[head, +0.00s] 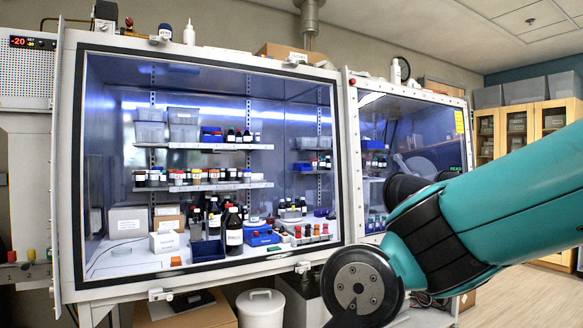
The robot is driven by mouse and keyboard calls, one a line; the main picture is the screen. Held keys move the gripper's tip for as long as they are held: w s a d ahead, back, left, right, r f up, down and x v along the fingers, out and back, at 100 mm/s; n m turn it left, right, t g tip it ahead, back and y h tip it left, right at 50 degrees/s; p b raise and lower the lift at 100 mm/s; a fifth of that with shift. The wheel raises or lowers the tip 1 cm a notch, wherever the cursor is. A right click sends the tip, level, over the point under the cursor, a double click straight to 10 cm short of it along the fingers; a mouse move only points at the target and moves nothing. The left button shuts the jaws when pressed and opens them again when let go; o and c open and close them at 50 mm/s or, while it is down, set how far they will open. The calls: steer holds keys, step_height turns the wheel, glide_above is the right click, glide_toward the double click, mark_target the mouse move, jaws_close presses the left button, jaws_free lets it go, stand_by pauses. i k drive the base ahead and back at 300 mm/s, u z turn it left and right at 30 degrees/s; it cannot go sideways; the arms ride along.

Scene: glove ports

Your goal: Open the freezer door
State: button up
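A cabinet with a red "-20" display (30,42) and a perforated panel (25,82) stands at the far left, cut off by the picture edge. It looks like the freezer, but I cannot make out which part is its door or whether that is open or shut. My teal and black arm comes in from the right, and a dark round joint shows at the lower middle. My gripper is not visible in the head view. The arm is well to the right of the freezer cabinet.
A large glass-fronted enclosure (197,276) with bottles and bins inside fills the middle. A smaller windowed chamber (344,82) adjoins it at right. A white bin (261,308) and a cardboard box (205,318) stand below. Wooden cabinets (565,112) stand behind. Floor (520,300) shows clear at right.

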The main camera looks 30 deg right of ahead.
mark_target(94, 214)
steer(key=u, duration=0.25)
steer(key=i, duration=2.65)
steer(key=z, duration=0.2)
